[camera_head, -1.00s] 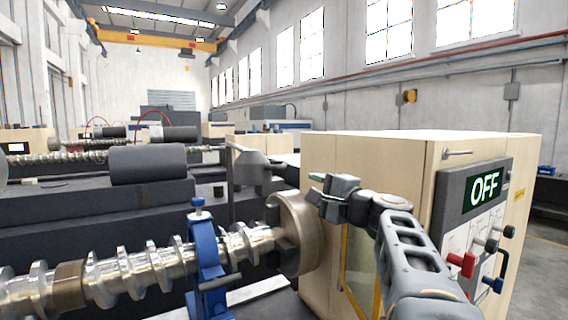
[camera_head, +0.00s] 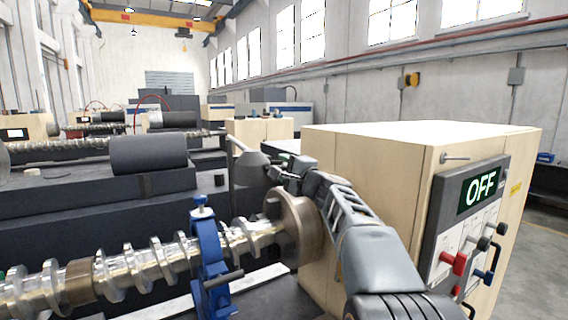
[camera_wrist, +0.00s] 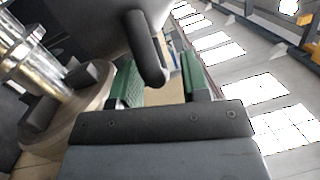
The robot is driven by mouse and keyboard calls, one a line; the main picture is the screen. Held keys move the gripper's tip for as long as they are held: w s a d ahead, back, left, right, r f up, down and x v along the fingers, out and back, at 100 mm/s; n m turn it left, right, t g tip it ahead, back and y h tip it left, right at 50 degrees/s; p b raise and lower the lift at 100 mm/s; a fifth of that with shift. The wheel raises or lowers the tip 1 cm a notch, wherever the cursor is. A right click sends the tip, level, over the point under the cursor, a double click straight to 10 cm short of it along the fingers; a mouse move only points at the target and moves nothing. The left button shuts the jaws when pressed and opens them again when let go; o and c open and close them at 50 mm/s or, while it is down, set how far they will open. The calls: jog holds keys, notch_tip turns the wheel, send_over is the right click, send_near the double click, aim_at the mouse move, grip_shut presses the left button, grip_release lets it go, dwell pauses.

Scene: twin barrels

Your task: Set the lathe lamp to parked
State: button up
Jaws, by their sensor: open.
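The lathe lamp (camera_head: 250,172) is a grey cone-shaped head on a thin dark post, standing behind the chuck in the head view. In the wrist view, the large grey rounded body at the top appears to be the lamp head (camera_wrist: 85,22). A dark rounded handle (camera_wrist: 146,50) hangs from it. My gripper (camera_wrist: 160,88) is open, with green-padded fingers on either side of the handle's lower end in the picture. I cannot tell whether they touch it. In the head view my gripper (camera_head: 284,165) is at the lamp's right side, its fingers partly hidden.
The brown chuck (camera_head: 295,228) and shiny screw shaft (camera_head: 150,272) lie below my gripper. A blue steady rest (camera_head: 208,255) clasps the shaft.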

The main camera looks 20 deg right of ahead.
jog(key=shift+w, duration=0.15)
grip_shut()
dwell(0.4)
